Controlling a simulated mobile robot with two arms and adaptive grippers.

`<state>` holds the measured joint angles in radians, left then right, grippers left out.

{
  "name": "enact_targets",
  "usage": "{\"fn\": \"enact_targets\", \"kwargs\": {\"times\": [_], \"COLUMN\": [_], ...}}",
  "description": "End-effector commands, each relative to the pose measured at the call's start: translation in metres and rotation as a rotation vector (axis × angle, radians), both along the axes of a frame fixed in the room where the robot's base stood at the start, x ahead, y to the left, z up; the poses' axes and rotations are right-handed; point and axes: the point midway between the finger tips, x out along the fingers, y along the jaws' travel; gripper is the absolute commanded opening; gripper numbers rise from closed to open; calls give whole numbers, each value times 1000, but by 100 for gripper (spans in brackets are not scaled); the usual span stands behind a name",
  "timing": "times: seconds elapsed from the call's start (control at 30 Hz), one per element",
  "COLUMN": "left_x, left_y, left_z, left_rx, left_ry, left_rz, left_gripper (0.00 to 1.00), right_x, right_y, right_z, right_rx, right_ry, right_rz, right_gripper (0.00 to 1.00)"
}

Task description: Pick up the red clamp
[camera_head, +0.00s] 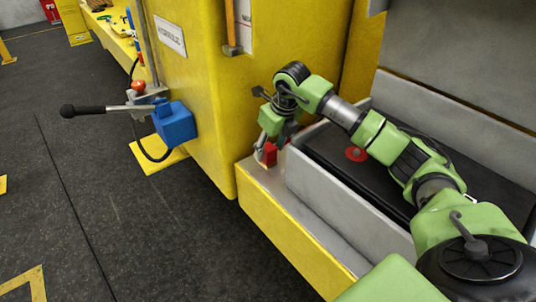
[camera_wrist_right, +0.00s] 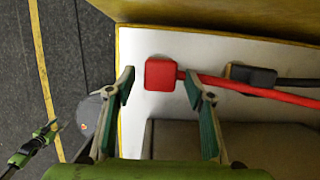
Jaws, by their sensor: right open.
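The red clamp (camera_wrist_right: 160,75) is a red block with a red cable-like length running off to the right, lying on a pale ledge (camera_wrist_right: 137,130) in the right wrist view. In the head view the red clamp (camera_head: 269,154) shows as a small red block at the ledge's far corner. My right gripper (camera_head: 268,141) is just over it. In the right wrist view my right gripper (camera_wrist_right: 159,88) is open, one finger on each side of the block. The fingers appear apart from the block; the left has a clear gap.
A black clamp (camera_wrist_right: 252,76) with a dark cable lies right of the red one. A grey-walled bay (camera_head: 330,197) stands beside the ledge, and a yellow cabinet (camera_head: 205,90) behind. A blue valve block (camera_head: 174,122) with a lever sticks out left. The floor at left is mostly clear.

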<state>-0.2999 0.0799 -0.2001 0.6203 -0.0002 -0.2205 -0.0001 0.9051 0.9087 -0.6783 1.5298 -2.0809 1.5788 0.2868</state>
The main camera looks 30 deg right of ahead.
Motion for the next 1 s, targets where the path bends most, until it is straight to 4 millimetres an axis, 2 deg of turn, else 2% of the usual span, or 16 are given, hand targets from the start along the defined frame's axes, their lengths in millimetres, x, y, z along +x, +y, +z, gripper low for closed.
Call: {"fn": "enact_targets", "kwargs": {"times": [0.03,0.2,0.47,0.57,0.67,1.0], "left_x": [0,0,0,0,0,0], "left_y": [0,0,0,0,0,0], "left_z": [6,11,11,11,11,10], "left_rx": [0,0,0,0,0,0], "left_ry": [0,0,-1,-1,-1,-1], "left_rz": [0,0,0,0,0,0], "left_gripper": [45,45,45,45,45,45], "right_x": [1,8,10,10,9,10], "right_y": [1,1,1,1,1,1], "right_z": [-7,-26,-31,-31,-31,-29], "right_rx": [2,2,0,0,1,1], "right_ry": [5,2,0,0,0,-4], "right_rz": [1,1,1,1,1,0], "right_gripper": [49,49,49,28,2,0]}}
